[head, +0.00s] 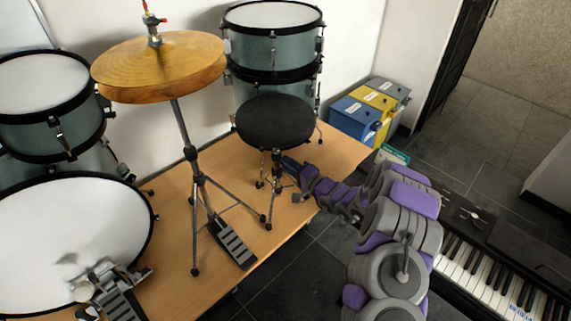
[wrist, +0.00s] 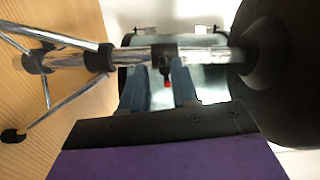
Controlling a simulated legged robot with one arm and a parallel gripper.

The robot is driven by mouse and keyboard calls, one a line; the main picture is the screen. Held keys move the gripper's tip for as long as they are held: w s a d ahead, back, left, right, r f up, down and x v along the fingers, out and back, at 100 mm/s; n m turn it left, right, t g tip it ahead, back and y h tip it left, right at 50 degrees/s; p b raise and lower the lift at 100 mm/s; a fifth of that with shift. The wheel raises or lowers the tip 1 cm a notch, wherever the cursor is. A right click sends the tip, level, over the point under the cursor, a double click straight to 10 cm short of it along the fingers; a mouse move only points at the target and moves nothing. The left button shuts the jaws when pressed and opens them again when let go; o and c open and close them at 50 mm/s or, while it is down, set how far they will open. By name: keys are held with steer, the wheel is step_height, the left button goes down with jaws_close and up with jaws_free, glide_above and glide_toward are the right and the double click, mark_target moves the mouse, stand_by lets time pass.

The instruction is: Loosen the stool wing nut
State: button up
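The stool has a round black seat (head: 275,121) on a chrome post and stands on the wooden platform. My gripper (head: 286,166) is at its post, just below the seat. In the wrist view the stool lies sideways, with the dark seat (wrist: 285,60) at right and the legs at left. The wing nut (wrist: 166,74) is a small dark piece with a red tip on the post's black collar (wrist: 164,52). My gripper (wrist: 168,80) has its two bluish fingers apart, one on each side of the wing nut. Whether either finger touches it cannot be told.
A cymbal stand (head: 189,150) with a pedal (head: 232,243) stands left of the stool. A drum (head: 273,50) is behind it. Coloured bins (head: 362,113) and a keyboard (head: 490,275) are at right. The platform edge (head: 275,249) runs in front of the stool.

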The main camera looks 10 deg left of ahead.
steer(key=shift+o, duration=0.8)
steer(key=shift+r, duration=0.15)
steer(key=v, duration=0.6)
steer(key=shift+r, duration=0.1)
